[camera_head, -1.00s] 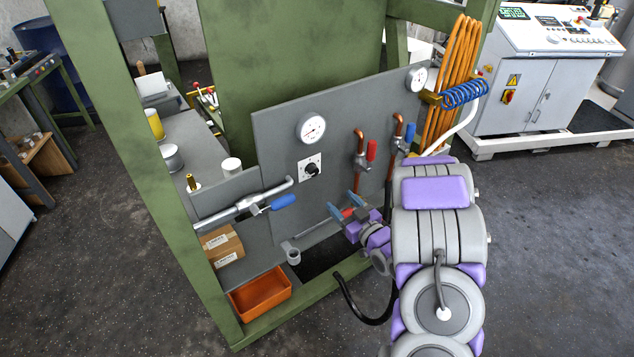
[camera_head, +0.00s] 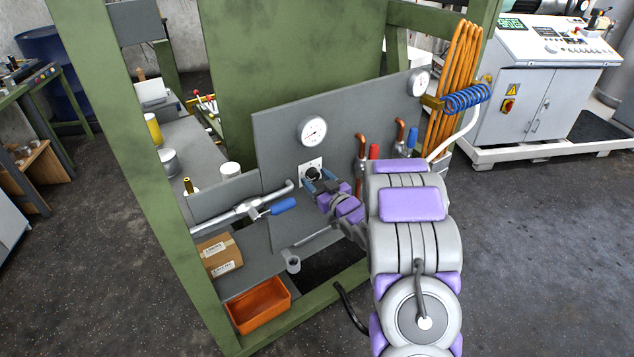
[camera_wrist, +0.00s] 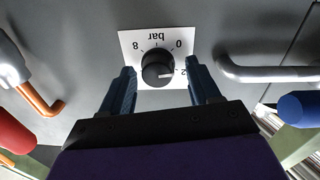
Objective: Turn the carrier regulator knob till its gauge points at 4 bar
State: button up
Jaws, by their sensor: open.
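The black regulator knob (camera_wrist: 158,70) sits on a white scale plate (camera_wrist: 130,42) marked "bar", with 0, 2 and 8 readable in the wrist view. Its white pointer line is turned toward the 2. In the head view the knob (camera_head: 312,173) is partly hidden by my gripper. A round white gauge (camera_head: 312,131) is on the grey panel above it; its needle is too small to read surely. My gripper (camera_wrist: 158,88) is open, its blue fingers on either side of the knob, with gaps visible between them and the knob.
A pipe with a blue-handled valve (camera_head: 283,206) lies left of the knob. Copper pipes with a red valve handle (camera_head: 374,152) and a blue valve handle (camera_head: 412,138) stand to the right. A second gauge (camera_head: 419,82) is at the panel's upper right. An orange bin (camera_head: 258,304) sits below.

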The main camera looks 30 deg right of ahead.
jog(key=shift+d, duration=0.25)
jog(key=shift+f, duration=0.1)
jog(key=shift+c, duration=0.8)
jog(key=shift+a, duration=0.1)
jog(key=c, duration=0.9)
jog(key=shift+m+p, duration=0.3)
jog(key=shift+p, duration=0.4)
